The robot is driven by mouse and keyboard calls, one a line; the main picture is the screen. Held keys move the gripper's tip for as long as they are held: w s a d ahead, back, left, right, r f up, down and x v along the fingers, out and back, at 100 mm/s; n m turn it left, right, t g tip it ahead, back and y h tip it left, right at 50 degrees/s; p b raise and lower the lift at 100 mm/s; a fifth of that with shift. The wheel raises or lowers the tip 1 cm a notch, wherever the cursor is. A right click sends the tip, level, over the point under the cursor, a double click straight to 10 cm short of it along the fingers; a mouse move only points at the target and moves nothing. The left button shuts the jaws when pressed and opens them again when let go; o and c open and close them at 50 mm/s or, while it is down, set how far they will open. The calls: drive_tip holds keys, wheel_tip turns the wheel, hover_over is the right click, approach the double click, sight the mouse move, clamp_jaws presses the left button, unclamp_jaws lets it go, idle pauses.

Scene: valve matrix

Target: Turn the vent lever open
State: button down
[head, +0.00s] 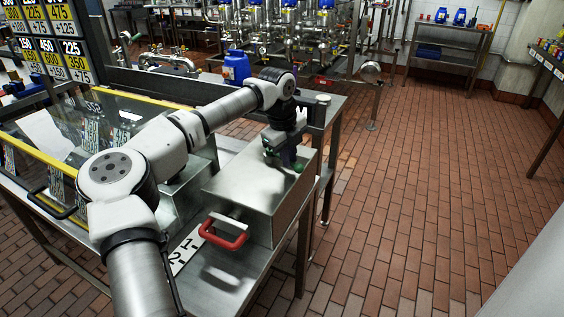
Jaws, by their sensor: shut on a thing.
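My gripper (285,154) points down over the top of a brushed steel box (250,192) on the steel bench. It is shut on a small part at the box's top. Green bits (298,167) show on both sides of the jaws, seemingly the vent lever. Most of that part is hidden by the gripper, so its angle cannot be told. A red handle (224,236) sticks out from the box's near left side, clear of my gripper.
A white strip with large digits (186,250) lies on the bench left of the red handle. A clear yellow-edged panel (100,125) stands at the left, partly behind my arm. A blue jug (237,67) stands behind. The tiled floor at right is open.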

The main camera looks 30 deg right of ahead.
drive_tip(key=shift+w+d+r+n+b, duration=0.15)
drive_tip(key=shift+d+n+b, duration=0.35)
drive_tip(key=shift+d+n, duration=0.6)
drive_tip(key=shift+w+a+n+t, duration=0.1)
drive_tip(key=shift+a+n+t, duration=0.05)
drive_tip(key=shift+n+t, duration=0.15)
drive_tip(key=c, duration=1.5)
unclamp_jaws()
drive_tip(key=shift+o, duration=0.2)
drive_tip(key=b+v, duration=0.1)
drive_tip(key=v, duration=1.2)
drive_tip(key=shift+r, duration=0.35)
